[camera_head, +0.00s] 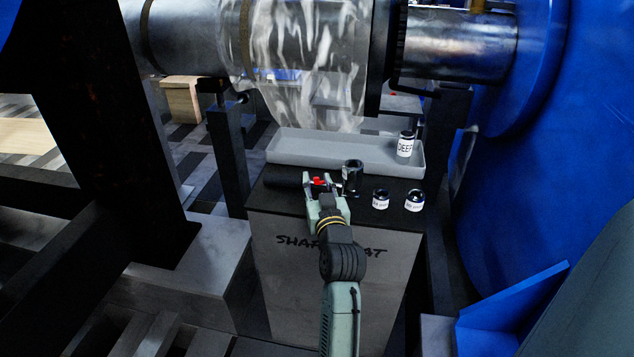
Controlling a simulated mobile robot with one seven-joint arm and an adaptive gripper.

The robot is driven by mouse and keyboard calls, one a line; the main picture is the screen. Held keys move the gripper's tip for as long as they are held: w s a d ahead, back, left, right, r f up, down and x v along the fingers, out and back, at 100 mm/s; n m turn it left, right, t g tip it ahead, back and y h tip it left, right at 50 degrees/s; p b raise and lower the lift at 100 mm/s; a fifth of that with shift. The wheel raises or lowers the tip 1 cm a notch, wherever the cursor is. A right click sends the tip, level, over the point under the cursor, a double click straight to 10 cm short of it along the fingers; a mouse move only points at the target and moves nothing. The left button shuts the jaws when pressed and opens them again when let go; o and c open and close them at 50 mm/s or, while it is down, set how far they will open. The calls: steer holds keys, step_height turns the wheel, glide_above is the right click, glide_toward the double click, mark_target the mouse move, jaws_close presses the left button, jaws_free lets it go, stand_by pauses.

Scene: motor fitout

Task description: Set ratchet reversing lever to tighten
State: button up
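The ratchet lies on the black top of a grey box. Its dark handle (283,182) points left. A small red part (318,181), which looks like the reversing lever, shows near its right end. Which way the lever is set is too small to tell. My gripper (320,184) reaches in from the front, over the ratchet. Its two fingers are apart, one on each side of the red part. I cannot tell whether they touch it. The fingers hide part of the ratchet.
A dark socket (352,175) stands just right of my gripper. Two small labelled sockets (381,199) (415,200) stand farther right on the box (285,235). A taller labelled socket (405,144) stands in the grey tray (300,147) behind. A wrapped shaft (300,50) hangs above; blue machinery (520,200) bounds the right.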

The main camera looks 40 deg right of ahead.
steer(key=shift+c, duration=0.2)
jaws_close()
steer(key=b, duration=0.1)
steer(key=y+b, duration=0.1)
steer(key=b, duration=0.1)
steer(key=shift+s+d+f+n+t, duration=0.1)
steer(key=shift+d+f+n+t, duration=0.1)
steer(key=shift+f+n+t, duration=0.15)
steer(key=shift+s+a+r+n+t+y+b, duration=0.1)
steer(key=shift+r+n+t+y+b, duration=0.2)
steer(key=shift+n+y+b, duration=0.25)
